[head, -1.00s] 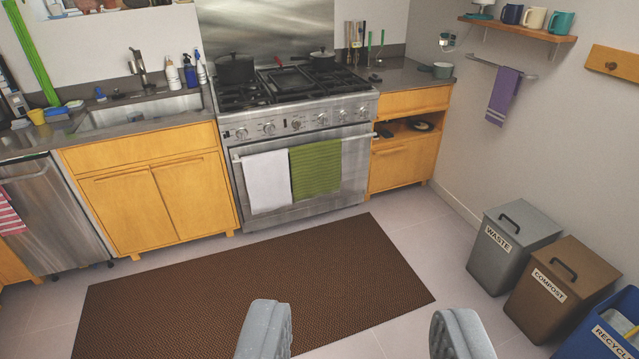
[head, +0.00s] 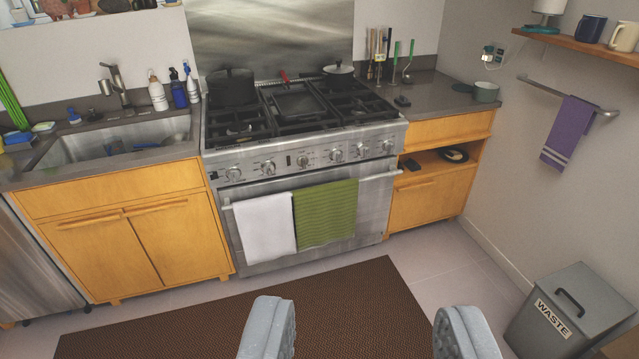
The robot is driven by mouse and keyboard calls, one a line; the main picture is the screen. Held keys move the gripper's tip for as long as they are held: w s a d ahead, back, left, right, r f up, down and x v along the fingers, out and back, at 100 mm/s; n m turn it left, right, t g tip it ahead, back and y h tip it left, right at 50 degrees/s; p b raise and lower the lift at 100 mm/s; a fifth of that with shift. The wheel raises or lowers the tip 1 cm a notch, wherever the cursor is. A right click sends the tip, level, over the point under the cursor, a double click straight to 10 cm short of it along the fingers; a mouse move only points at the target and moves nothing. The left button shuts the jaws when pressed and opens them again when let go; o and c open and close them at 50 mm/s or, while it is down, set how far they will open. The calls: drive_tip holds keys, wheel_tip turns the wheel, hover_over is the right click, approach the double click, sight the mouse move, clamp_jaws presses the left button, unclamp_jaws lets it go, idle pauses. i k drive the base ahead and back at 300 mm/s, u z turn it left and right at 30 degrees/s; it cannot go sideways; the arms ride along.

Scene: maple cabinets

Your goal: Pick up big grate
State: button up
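Black grates cover the top of the steel stove (head: 310,168) in the head view. A left grate (head: 238,126) lies partly under a dark pot, and a right grate (head: 358,104) lies in front of a lidded pan. A dark square pan or griddle with a red handle (head: 297,104) sits on the middle section. I cannot tell which grate is the big one. My gripper (head: 364,330) is open and empty at the bottom of the view, above the floor mat and well short of the stove.
White (head: 265,226) and green (head: 326,213) towels hang on the oven handle. A dark pot (head: 231,88) and a lidded pan (head: 338,77) stand on the stove. A grey waste bin (head: 566,312) stands at lower right. The brown mat (head: 190,325) before the stove is clear.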

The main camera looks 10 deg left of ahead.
sight(208, 141)
drive_tip(key=u, duration=0.15)
drive_tip(key=i, duration=1.3)
drive_tip(key=u, duration=0.4)
drive_tip(key=i, duration=1.75)
drive_tip(key=u, duration=0.2)
